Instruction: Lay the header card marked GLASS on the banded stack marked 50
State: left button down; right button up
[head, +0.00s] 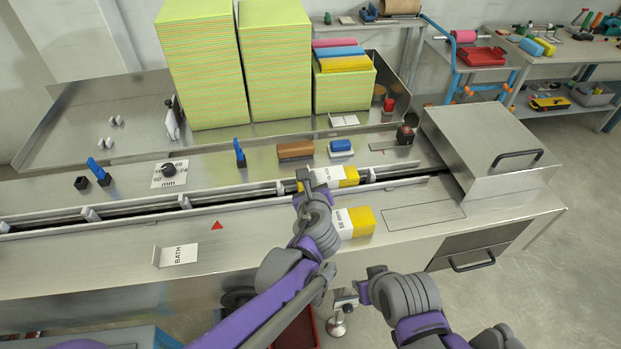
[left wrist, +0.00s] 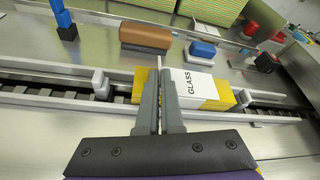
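The white GLASS card (head: 328,175) lies flat over a yellow stack (head: 351,176) in the conveyor channel. Whether it touches the stack is not clear, and any marking beneath it is hidden. My left gripper (head: 302,187) is at the card's left end. In the left wrist view, its fingers (left wrist: 160,125) are closed on a thin upright tab (left wrist: 159,63) of the GLASS card (left wrist: 193,82), with yellow stack (left wrist: 225,97) showing around it. Another yellow stack with a white band (head: 361,221) marked in mm lies on the front deck. My right gripper (head: 368,281) looks open and empty before the table.
A BATH card (head: 179,254) lies on the front deck. Behind the channel are a brown block (head: 295,150), a blue-topped block (head: 341,147) and blue posts (head: 239,153). Channel rails flank the stack. A metal box with a handle (head: 490,145) stands right.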

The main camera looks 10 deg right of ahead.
pick_arm(q)
jog(key=shift+f, duration=0.15)
jog(key=c, duration=1.1)
grip_release()
jog(key=shift+r, duration=0.25)
jog(key=v, duration=1.2)
jog(key=shift+a, duration=0.1)
